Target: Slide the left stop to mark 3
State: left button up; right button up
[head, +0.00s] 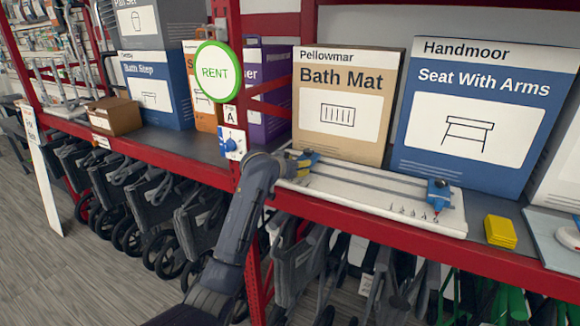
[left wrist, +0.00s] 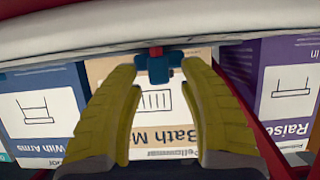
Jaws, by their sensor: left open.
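The white board with two grey rails (head: 385,205) lies along the front of the red shelf. The right stop (head: 438,190), blue with a red pointer, sits near its right end. The left stop is at the left end, mostly hidden by my left gripper (head: 302,163) in the head view. In the left wrist view the left stop (left wrist: 158,68) shows blue with a red part, between the yellow fingertips of my open left gripper (left wrist: 157,74). I cannot tell whether a finger touches it. The mark numbers are too small to read. My right gripper is not in view.
A Bath Mat box (head: 340,135) and a Seat With Arms box (head: 475,160) stand close behind the board. A yellow block (head: 500,231) lies right of it. A round RENT sign (head: 215,71) hangs from the red upright at left. Folded wheeled frames hang below the shelf.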

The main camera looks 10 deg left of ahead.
pick_arm(q)
jog(key=v, duration=1.1)
jog(key=shift+s, duration=0.25)
